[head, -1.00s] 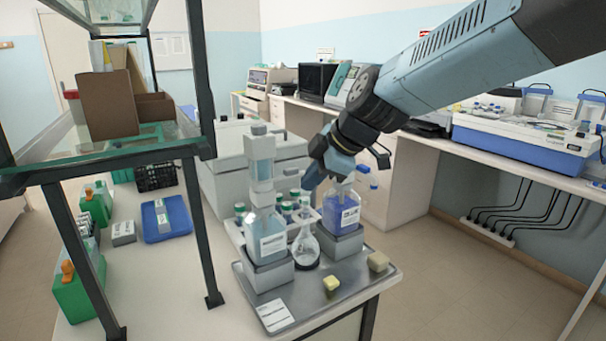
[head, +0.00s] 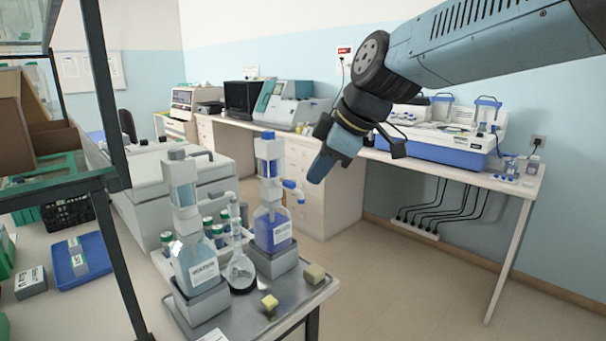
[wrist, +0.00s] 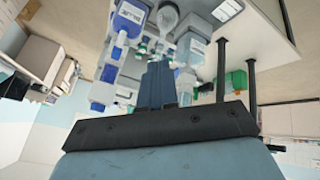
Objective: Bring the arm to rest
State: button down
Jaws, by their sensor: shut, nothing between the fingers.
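My gripper (head: 322,170) hangs from my blue arm at the right of the blue-labelled bottle in the head view. It is shut, points down and to the left, and holds nothing. In the wrist view my gripper (wrist: 157,68) shows as two blue fingers pressed together. The bottle with blue liquid (head: 272,228) stands on a grey block on the metal tray (head: 330,288). My gripper is apart from it in the head view.
A bottle with pale liquid (head: 198,262), a glass flask (head: 240,272) and two small yellowish blocks, one yellow (head: 269,302), stand on the tray. A dark-framed shelf (head: 118,190) rises at left. A long bench (head: 450,173) runs behind my arm. Open floor lies at right.

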jog(key=s+d+f+m+h, duration=0.1)
jog(key=s+d+f+m, duration=0.1)
jog(key=d+m, duration=0.3)
jog(key=s+d+f+m+t+h, duration=0.1)
jog(key=s+d+f+m+h, duration=0.1)
jog(key=s+d+m, duration=0.3)
jog(key=s+d+f+m+h, duration=0.2)
jog(key=d+m, duration=0.5)
jog(key=d, duration=0.5)
jog(key=shift+s+f+t, duration=0.4)
jog(key=shift+s+f, duration=0.05)
jog(key=shift+s, duration=0.7)
